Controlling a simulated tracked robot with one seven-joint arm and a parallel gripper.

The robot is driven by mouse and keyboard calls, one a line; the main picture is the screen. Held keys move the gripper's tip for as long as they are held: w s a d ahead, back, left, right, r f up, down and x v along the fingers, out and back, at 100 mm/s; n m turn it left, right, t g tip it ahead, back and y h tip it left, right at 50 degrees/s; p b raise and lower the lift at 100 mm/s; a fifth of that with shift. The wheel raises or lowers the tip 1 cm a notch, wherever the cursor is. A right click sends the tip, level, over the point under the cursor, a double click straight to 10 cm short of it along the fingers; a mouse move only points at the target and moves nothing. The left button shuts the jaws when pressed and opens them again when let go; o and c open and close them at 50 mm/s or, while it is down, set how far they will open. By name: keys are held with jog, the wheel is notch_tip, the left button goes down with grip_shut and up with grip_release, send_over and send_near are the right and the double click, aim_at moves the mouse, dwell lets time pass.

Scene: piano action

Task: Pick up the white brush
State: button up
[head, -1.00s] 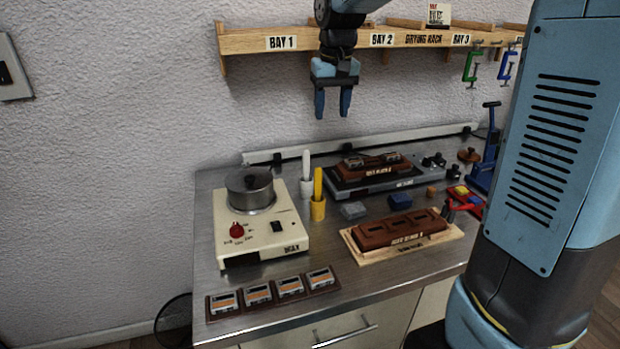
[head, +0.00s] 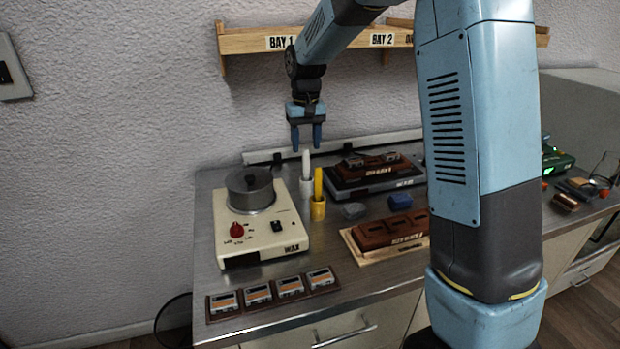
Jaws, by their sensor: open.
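The white brush (head: 306,164) stands upright in a small white holder (head: 306,187) on the metal bench, just right of the wax heater. Only its upper part shows above the holder. My gripper (head: 306,138) points down with its two fingers apart and empty.
The wax heater (head: 264,240) with a pot (head: 250,189) is to the left. Brown moulds (head: 390,232) lie to the right. A wooden drying rack (head: 340,39) hangs behind.

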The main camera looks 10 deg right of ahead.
aim_at(306, 174)
jog(key=shift+f, duration=3.4)
jog(key=shift+c, duration=0.3)
grip_shut()
